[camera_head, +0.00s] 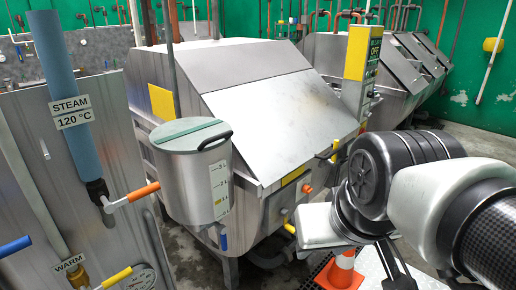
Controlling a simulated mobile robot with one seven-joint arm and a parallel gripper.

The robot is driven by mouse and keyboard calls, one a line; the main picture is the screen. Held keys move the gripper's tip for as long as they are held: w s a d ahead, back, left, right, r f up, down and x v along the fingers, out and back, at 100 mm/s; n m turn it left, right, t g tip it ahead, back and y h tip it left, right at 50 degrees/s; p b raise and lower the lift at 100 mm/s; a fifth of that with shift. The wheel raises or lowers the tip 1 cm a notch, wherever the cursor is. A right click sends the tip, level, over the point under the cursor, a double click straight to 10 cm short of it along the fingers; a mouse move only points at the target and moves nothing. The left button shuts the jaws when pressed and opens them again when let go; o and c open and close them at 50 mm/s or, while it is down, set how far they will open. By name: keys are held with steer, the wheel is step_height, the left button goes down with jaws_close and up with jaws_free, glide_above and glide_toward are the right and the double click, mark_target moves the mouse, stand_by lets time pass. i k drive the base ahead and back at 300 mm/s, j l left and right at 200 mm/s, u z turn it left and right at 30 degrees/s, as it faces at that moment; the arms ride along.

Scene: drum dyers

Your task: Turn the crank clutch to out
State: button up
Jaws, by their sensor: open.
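The steel drum dyer (262,110) stands in the middle with a sloped lid. A small yellow-and-black handle (334,152) sits at its right front edge, below the yellow control post (358,55). I cannot tell whether this handle is the crank clutch, and no in or out marking is readable. An orange knob (306,187) and a yellow lever (289,228) show lower on its front. My gripper (396,266) is at the lower right, in front of the dyer and partly hidden by my wrist. Its dark fingers are apart and touch no handle that I can see.
A lidded steel tank (193,175) hangs at the dyer's left front. A panel at left carries a blue steam pipe (58,80) with an orange-handled valve (143,191). An orange cone (343,270) stands close below my wrist. More machines (405,65) stand behind at right.

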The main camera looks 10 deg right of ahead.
mark_target(305, 189)
steer(key=z, duration=0.35)
steer(key=i+l+z, duration=0.55)
steer(key=i+l, duration=0.3)
